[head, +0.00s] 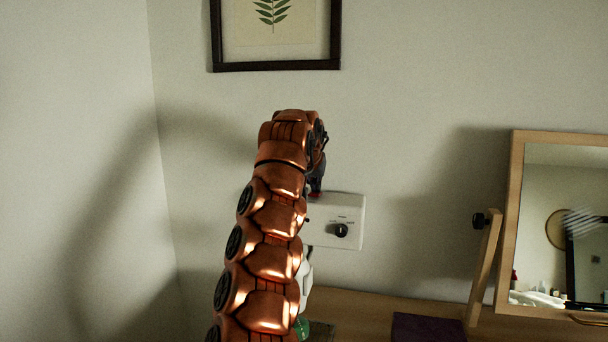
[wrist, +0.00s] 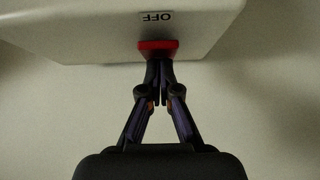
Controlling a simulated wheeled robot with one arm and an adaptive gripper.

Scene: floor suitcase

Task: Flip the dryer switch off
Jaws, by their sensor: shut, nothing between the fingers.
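The dryer is a white wall box (head: 350,206) with a black knob (head: 341,230) on its front, partly hidden behind my arm. In the wrist view the box (wrist: 80,20) shows the word OFF, upside down, beside a red switch (wrist: 158,47). My gripper (wrist: 159,66) is shut and empty, with its fingertips at the red switch, seemingly touching it. In the head view my gripper (head: 316,183) is mostly hidden by my arm, at the box's upper left edge. I cannot tell the switch's position.
A framed leaf print (head: 275,67) hangs above. A wood-framed mirror (head: 514,220) stands at the right on a wooden tabletop (head: 365,306). A dark purple item (head: 428,328) lies on the tabletop. A white object (head: 305,277) and a green item (head: 302,328) show beside my arm.

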